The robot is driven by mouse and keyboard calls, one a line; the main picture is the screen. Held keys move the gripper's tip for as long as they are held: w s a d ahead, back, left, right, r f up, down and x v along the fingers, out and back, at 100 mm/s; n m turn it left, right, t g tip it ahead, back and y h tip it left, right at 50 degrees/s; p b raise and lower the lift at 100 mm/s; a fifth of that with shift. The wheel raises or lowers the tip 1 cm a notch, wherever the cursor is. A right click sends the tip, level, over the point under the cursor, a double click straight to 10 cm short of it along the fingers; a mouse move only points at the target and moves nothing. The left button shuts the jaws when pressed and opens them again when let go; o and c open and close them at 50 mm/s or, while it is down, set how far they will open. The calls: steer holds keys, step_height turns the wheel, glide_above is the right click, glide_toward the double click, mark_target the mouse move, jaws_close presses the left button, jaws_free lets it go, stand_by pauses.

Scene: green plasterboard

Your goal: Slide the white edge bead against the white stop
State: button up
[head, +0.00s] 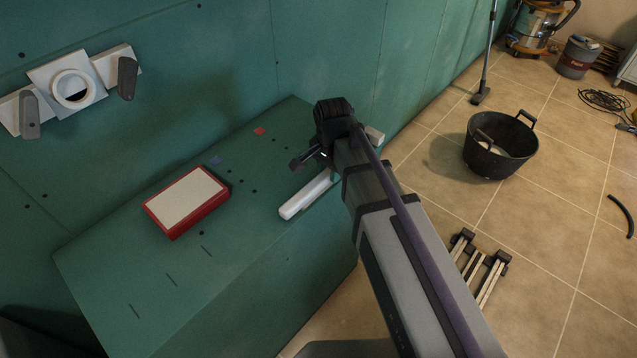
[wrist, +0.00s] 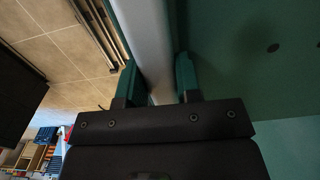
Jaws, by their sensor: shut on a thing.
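The white edge bead (head: 305,197) lies along the right edge of the green plasterboard ledge in the head view. My gripper (head: 325,168) is over its far part, and my arm hides much of that stretch. In the wrist view the bead (wrist: 150,45) runs between the two green fingertips of my gripper (wrist: 157,78), which is shut on it. A small white block (head: 375,136) shows just beyond my arm, near the wall. It may be the white stop; whether the bead touches it is hidden.
A red box with a pale top (head: 186,202) sits on the ledge (head: 230,270), left of the bead. A white pipe fitting (head: 72,87) is on the wall. A black bucket (head: 500,145) stands on the tiled floor at right. The ledge's near part is clear.

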steer(key=shift+w+d, duration=0.7)
steer(key=shift+w, duration=0.05)
stand_by(0.3)
steer(key=o, duration=1.1)
step_height(320, 180, up, 11)
steer(key=p, duration=1.1)
steer(key=shift+f, duration=0.1)
